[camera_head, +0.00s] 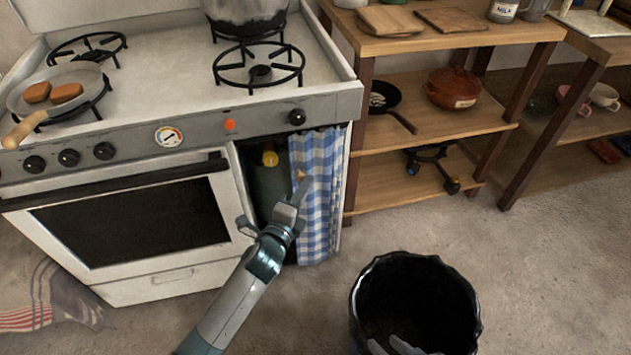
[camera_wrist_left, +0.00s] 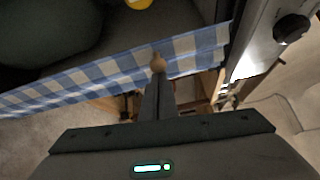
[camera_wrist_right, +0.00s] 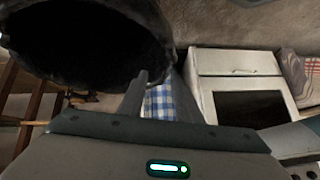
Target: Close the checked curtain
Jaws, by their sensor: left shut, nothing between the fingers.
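The blue-and-white checked curtain (camera_head: 322,220) hangs at the right side of the opening beside the oven, leaving the left part of the opening uncovered. It spans the left wrist view (camera_wrist_left: 190,50). A small wooden knob (camera_wrist_left: 158,63) shows at the curtain, right at my left fingertips; whether they touch it I cannot tell. My left gripper (camera_head: 302,186) is shut and empty in front of the curtain. My right gripper (camera_head: 396,346) is open and empty by the black bin, low in the head view; its fingers (camera_wrist_right: 158,78) show apart in the right wrist view.
A dark gas bottle with a yellow valve (camera_head: 270,157) stands inside the opening. The stove (camera_head: 150,110) is left of it, with a pan (camera_head: 55,92) on top. Wooden shelves (camera_head: 430,115) stand right. The black bin (camera_head: 415,275) stands on the floor in front.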

